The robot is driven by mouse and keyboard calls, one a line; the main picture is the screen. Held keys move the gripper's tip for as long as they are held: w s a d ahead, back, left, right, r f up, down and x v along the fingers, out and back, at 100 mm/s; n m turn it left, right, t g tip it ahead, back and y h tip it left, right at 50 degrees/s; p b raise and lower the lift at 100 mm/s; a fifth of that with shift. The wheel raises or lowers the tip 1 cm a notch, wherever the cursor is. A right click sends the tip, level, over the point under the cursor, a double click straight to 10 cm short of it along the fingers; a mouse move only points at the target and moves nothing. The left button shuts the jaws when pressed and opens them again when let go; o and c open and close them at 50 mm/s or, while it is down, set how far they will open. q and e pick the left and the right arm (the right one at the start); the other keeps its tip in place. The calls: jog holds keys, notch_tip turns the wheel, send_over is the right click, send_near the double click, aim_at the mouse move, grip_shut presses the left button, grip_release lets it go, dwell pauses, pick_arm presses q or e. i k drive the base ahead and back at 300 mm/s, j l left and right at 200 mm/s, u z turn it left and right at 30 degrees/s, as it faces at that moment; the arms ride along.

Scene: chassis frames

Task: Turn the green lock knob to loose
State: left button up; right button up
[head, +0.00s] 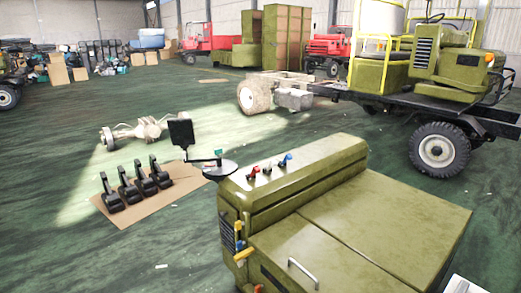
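A small green piece (219,153), which looks like the lock knob, sits near the end of a thin arm above a dark round plate (220,170). The plate is at the far left corner of an olive-green cabinet (330,225). A black square panel (182,133) stands at the other end of the thin arm. The green piece is too small to tell which way it is turned. Neither of my grippers shows in the head view.
Red, dark and blue levers, the red one (254,171) nearest the green piece, stand on the cabinet's top ledge. Several black pedal-like parts (130,188) lie on cardboard at the left. A truck chassis (370,95) stands behind. Green floor (60,235) at the left front is clear.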

aim_at(218, 151)
jog(key=i+j+z, duration=0.2)
jog(key=z, duration=0.2)
jog(key=i+j+z, duration=0.15)
jog(key=j+z, duration=0.3)
jog(key=i+j+z, duration=0.15)
jog(key=j+z, duration=0.85)
jog(key=j, duration=0.65)
jog(key=j+z, duration=0.15)
jog(key=j, duration=0.7)
jog(key=k+j+z, duration=0.15)
jog(key=j, duration=0.65)
